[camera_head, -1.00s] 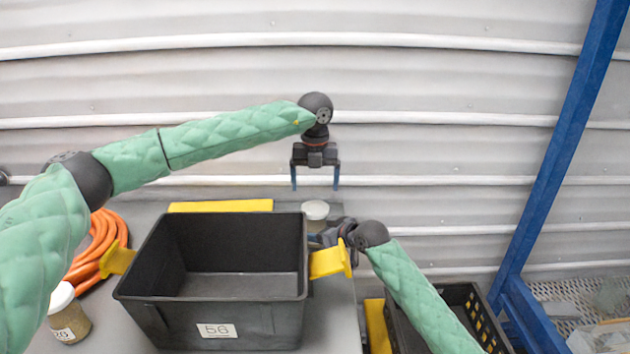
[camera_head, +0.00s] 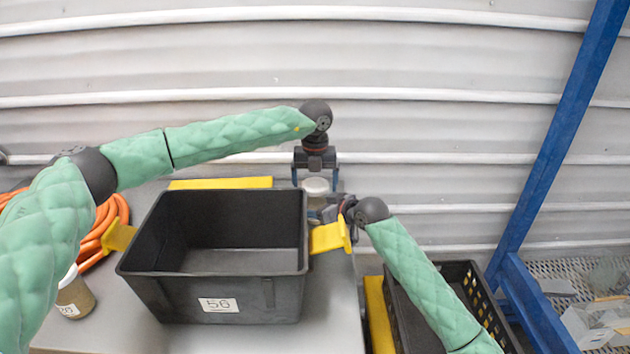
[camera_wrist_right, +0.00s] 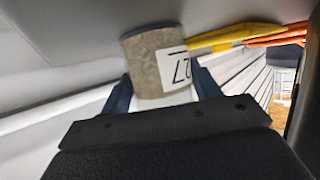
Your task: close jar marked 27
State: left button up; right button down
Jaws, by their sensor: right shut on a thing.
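The jar marked 27 stands behind the black crate in the head view (camera_head: 316,200), with a pale round top. In the right wrist view the jar (camera_wrist_right: 155,62) shows tan contents and a label reading 27, upside down. My right gripper (camera_wrist_right: 163,78) is shut on the jar's side; its fingers are mostly hidden behind the crate handle in the head view. My left gripper (camera_head: 316,184) points down over the jar, its blue fingers apart on either side of the pale top, with small gaps. Whether that top is a loose or seated lid I cannot tell.
A black crate (camera_head: 165,295) labelled 56, with yellow handles, fills the table's middle. Another labelled jar (camera_head: 75,297) and an orange hose (camera_head: 112,213) lie left. A yellow bar (camera_head: 220,183) lies behind the crate. A black basket (camera_head: 467,275) and blue frame (camera_head: 553,140) stand right.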

pick_arm(q)
jog(key=c, duration=0.9)
jog(key=o, duration=1.1)
jog(key=shift+o, duration=0.2)
jog(key=shift+r, duration=0.1)
notch_tip(320, 180, up, 12)
pick_arm(e)
jog(key=shift+c, duration=1.3)
grip_release()
